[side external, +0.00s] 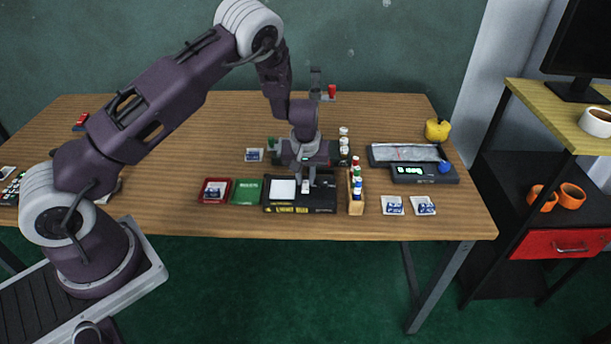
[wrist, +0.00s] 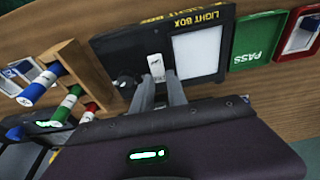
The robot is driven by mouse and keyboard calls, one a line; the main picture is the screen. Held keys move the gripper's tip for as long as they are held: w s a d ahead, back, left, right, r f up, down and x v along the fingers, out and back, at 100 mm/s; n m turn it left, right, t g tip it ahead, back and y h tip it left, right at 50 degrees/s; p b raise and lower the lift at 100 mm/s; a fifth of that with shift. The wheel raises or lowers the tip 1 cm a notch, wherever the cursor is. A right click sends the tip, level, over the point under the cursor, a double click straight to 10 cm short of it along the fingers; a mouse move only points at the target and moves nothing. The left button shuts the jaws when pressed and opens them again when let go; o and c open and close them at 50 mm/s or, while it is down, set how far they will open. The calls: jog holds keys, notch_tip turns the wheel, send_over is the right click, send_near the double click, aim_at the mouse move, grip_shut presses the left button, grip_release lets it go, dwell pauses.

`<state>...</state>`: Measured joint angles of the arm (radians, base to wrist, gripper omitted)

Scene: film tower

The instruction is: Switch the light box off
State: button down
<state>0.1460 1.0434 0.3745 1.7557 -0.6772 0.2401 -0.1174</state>
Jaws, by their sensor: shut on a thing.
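The light box (side external: 322,205) is a flat black box with yellow lettering near the table's front edge; it also shows in the wrist view (wrist: 110,47). Its square panel (wrist: 199,54) looks pale white, also in the side view (side external: 283,189). A white switch (wrist: 156,66) sits beside the panel, with a dark round knob (wrist: 124,82) close by. My gripper (wrist: 160,78) points down at the box, its two fingers on either side of the switch's near end and shut on it. In the side view my gripper (side external: 305,180) partly hides the switch.
A wooden rack (side external: 355,206) of coloured bottles stands close on the right. A green tray (side external: 247,191) and a red tray (side external: 205,199) lie to the left. A digital scale (side external: 440,178), a yellow object (side external: 437,130) and two small cards (side external: 393,206) are farther right.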

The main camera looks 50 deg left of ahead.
aim_at(305, 190)
jog(key=shift+d, duration=0.1)
jog(key=c, duration=1.3)
grip_release()
jog(key=shift+r, duration=0.1)
jog(key=v, duration=0.7)
jog(key=shift+s+d, duration=0.1)
jog(key=shift+s, duration=0.1)
